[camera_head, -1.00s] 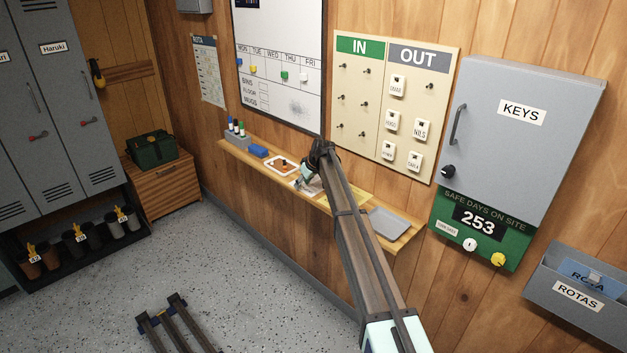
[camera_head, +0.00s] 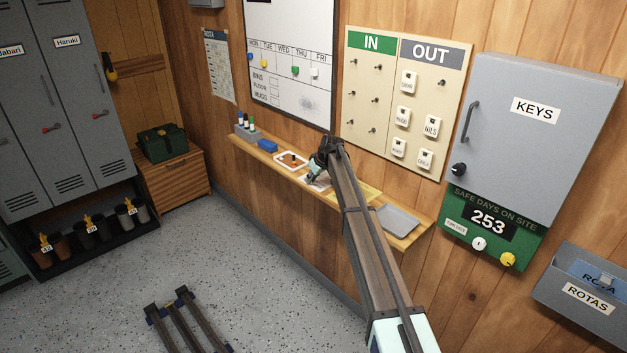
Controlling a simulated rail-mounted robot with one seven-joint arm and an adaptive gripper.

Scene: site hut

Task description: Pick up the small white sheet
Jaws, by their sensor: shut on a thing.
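My gripper (camera_head: 314,176) is at the shelf on the back wall, pointing down at the far end of my arm. It is shut on the small white sheet (camera_head: 321,184), a pale patch just below and beside the fingers. The arm and fingers hide part of the sheet. I cannot tell whether the sheet is clear of the shelf.
The wooden shelf (camera_head: 413,233) also holds a pen holder (camera_head: 244,132), a blue block (camera_head: 267,146), a white-framed tray (camera_head: 291,160), a yellow sheet (camera_head: 368,194) and a grey tray (camera_head: 397,219). The IN/OUT board (camera_head: 405,100) hangs close above. Floor space is free at left.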

